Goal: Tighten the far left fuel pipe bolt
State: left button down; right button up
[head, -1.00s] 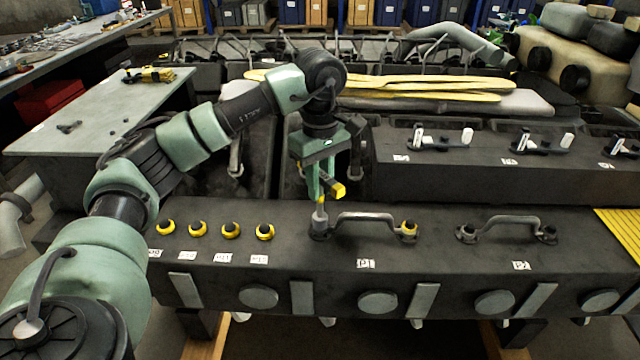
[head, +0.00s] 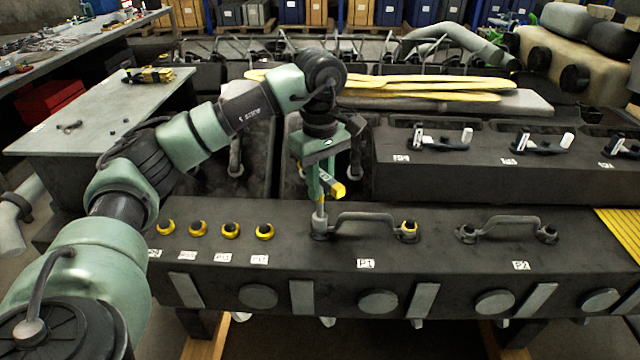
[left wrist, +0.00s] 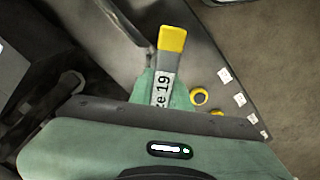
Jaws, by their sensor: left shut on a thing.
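My left gripper (head: 322,186) is shut on a wrench with a yellow end (head: 338,190). In the left wrist view, the wrench (left wrist: 172,40) sticks out past the gripper, and its white label reads 19 at the end. The wrench's lower end points down at the left end of the fuel pipe marked P1 (head: 365,217). It appears to sit over the far left bolt there, which is hidden; contact cannot be told for sure. My right gripper is not in view.
Several yellow-ringed bolts (head: 231,230) stand in a row left of the pipe on the dark engine block (head: 440,260). A second pipe, P2 (head: 505,223), is to the right. A raised dark block (head: 480,175) lies behind. A grey bench (head: 100,115) is at left.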

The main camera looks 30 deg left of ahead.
pick_arm(q)
jog(key=shift+r, duration=0.1)
jog(key=shift+r+p, duration=1.25)
jog(key=shift+r, duration=0.45)
jog(key=shift+r, duration=0.1)
notch_tip(320, 180, up, 6)
jog(key=p, duration=0.4)
jog(key=shift+s+d+f, duration=0.1)
jog(key=shift+s+f, duration=0.05)
jog(key=shift+f, duration=0.05)
jog(key=s+d+b, duration=0.1)
jog(key=s+d, duration=0.2)
jog(key=s, duration=0.2)
jog(key=shift+s+d, duration=0.25)
jog(key=shift+s, duration=0.1)
